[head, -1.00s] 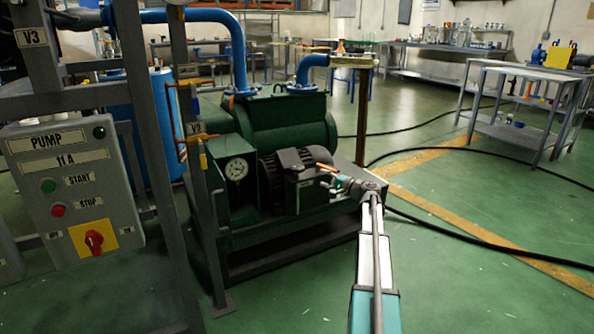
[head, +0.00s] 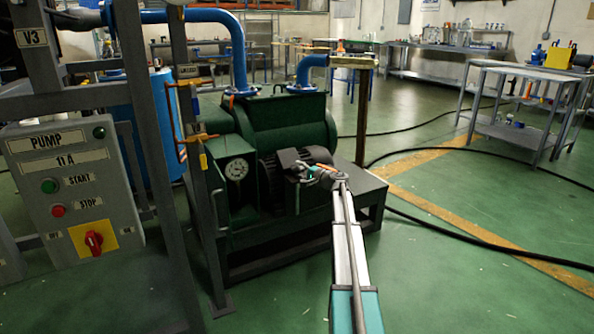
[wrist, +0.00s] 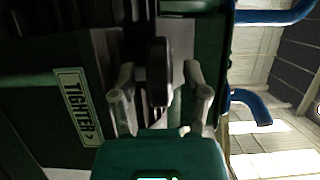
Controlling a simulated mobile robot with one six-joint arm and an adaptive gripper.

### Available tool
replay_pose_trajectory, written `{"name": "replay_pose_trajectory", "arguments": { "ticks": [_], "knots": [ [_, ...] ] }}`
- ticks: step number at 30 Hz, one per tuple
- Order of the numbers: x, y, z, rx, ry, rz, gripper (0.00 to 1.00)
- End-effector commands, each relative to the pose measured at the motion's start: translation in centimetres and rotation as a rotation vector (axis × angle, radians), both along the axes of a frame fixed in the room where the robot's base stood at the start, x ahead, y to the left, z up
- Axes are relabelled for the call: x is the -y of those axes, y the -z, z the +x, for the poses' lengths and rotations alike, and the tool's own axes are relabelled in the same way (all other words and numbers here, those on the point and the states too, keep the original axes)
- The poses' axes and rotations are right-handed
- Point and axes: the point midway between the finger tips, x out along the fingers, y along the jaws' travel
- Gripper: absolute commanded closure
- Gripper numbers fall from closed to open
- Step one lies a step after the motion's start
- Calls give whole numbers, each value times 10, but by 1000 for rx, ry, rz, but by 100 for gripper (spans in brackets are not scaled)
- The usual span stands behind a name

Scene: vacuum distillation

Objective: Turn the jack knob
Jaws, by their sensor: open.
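In the wrist view a dark, upright knob-like bar (wrist: 158,54) stands in front of a grey plate, beside a label reading "TIGHTER >" (wrist: 78,106). My gripper (wrist: 157,74) is open, with one finger on each side of this bar. Gaps show between the fingers and the bar, so no grip is visible. In the head view my gripper (head: 302,172) is at the front of the green pump's motor, by a black part (head: 291,157). My wrist and gripper partly hide the knob area there.
The pump control panel (head: 73,190) and a grey upright post (head: 203,200) stand to the left. The green pump (head: 285,125) sits on a dark base (head: 360,184), with blue pipes above. Black hoses (head: 480,238) lie on the floor at right, which is otherwise mostly open.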

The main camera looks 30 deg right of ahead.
Motion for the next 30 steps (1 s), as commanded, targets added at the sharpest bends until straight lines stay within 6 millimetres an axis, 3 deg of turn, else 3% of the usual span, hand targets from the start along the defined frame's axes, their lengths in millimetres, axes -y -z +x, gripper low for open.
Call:
{"name": "replay_pose_trajectory", "arguments": {
  "ticks": [15, 24, 30],
  "knots": [
    [-4, 0, 10, 0, -1, 0, 42],
    [-4, 0, 10, 0, -1, 0, 98],
    [-4, 0, 10, 0, 0, 0, 100]
  ]
}}
